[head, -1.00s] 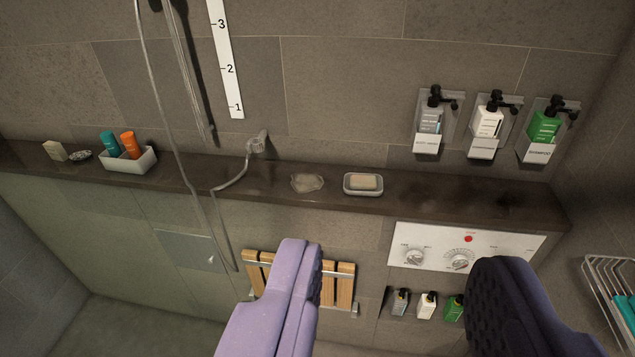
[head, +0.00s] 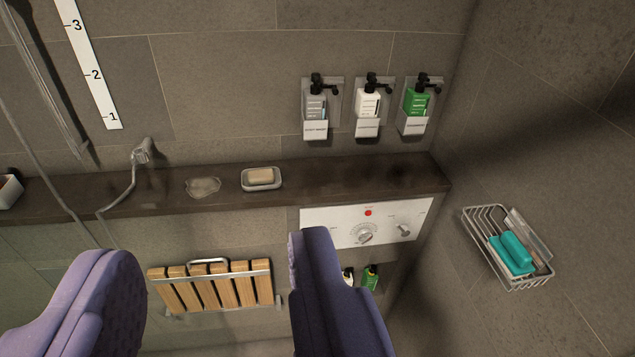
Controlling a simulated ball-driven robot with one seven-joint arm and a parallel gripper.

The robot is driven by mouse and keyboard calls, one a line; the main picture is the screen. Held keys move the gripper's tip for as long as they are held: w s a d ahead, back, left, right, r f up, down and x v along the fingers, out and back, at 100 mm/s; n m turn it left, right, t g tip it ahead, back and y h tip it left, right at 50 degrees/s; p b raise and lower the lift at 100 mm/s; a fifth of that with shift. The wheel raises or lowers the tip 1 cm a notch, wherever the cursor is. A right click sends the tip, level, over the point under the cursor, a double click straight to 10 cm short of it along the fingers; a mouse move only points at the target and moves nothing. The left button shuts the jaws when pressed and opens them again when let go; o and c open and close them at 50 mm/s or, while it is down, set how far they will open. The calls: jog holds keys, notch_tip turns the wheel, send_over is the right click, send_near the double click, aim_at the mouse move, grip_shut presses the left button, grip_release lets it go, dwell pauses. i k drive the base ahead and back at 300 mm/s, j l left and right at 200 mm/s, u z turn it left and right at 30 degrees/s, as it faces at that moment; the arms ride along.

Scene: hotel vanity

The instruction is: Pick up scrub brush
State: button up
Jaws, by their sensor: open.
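My gripper (head: 212,255) is open and empty, with its two purple padded fingers wide apart at the bottom of the view. A teal block-like thing (head: 515,253) lies in a wire basket (head: 482,232) on the right wall. It may be the scrub brush, but I cannot make out bristles. It is to the right of both fingers and apart from them. A clear, pale item (head: 530,236) lies beside it in the basket.
A dark ledge (head: 400,178) carries a soap dish (head: 262,187) and a clear flat item (head: 203,187). Several dispensers, including a green bottle (head: 417,102), hang above. A white control panel (head: 330,218) and a slatted wooden seat (head: 215,287) are below.

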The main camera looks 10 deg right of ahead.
aim_at(515, 259)
jog(key=z, duration=1.25)
